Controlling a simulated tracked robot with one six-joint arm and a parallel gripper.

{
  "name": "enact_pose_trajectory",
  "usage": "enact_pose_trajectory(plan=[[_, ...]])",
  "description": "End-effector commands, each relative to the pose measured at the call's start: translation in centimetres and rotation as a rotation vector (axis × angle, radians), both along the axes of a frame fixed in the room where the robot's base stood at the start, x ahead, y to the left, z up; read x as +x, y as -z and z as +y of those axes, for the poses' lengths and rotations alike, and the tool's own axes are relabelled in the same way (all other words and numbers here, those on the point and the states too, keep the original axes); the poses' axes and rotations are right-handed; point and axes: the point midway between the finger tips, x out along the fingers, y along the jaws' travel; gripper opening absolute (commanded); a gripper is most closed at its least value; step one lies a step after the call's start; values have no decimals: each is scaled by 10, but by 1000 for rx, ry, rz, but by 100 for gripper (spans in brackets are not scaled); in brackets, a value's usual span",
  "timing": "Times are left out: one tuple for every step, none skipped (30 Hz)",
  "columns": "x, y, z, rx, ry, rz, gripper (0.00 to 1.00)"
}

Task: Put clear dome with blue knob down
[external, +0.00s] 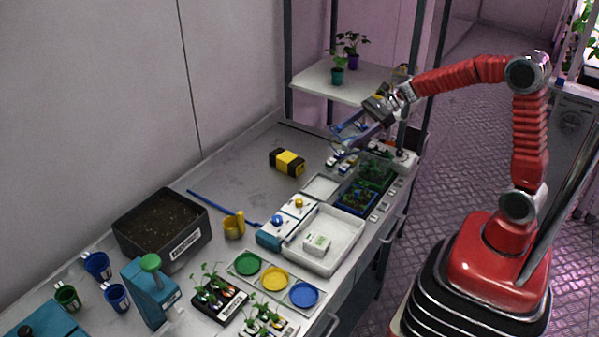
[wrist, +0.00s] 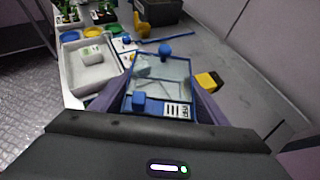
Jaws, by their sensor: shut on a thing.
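The clear dome with blue knob is a see-through box shape with blue edges (wrist: 160,75). Its blue knob (wrist: 165,48) is at the far side in the wrist view. A blue block and a white label show on its near side. My gripper (wrist: 160,98) is shut on the dome, with one purple finger along each side. In the external view my gripper (external: 362,128) is over the far end of the bench, below the shelf, and the dome (external: 346,134) is partly hidden there. I cannot tell whether the dome touches anything below.
A white tray (external: 344,257) and green-filled trays (external: 357,199) lie along the bench's front edge. A yellow-black block (external: 287,162) sits near the wall side. The grey bench (external: 225,165) is clear around it. A shelf (external: 320,82) with potted plants stands beyond.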

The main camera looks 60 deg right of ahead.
Motion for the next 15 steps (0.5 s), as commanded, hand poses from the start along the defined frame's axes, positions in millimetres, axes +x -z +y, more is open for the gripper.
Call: enact_pose_trajectory(plan=[[18, 0, -8, -1, 38, -1, 44], [28, 1, -12, 0, 64, 0, 44], [42, 1, -19, -1, 98, -1, 44], [53, 1, -24, -1, 125, -1, 44], [63, 1, -29, 0, 149, 0, 44], [77, 1, -36, 0, 184, 0, 44], [87, 1, -42, -1, 211, -1, 44], [97, 1, -47, 0, 238, 0, 44], [111, 1, -54, 1, 273, 0, 44], [120, 1, -60, 0, 299, -1, 44], [130, 1, -65, -1, 325, -1, 44], [141, 2, -72, 0, 358, 0, 44], [148, 1, -77, 0, 378, -1, 44], [156, 2, -82, -1, 399, -1, 44], [163, 2, -87, -1, 422, 0, 44]])
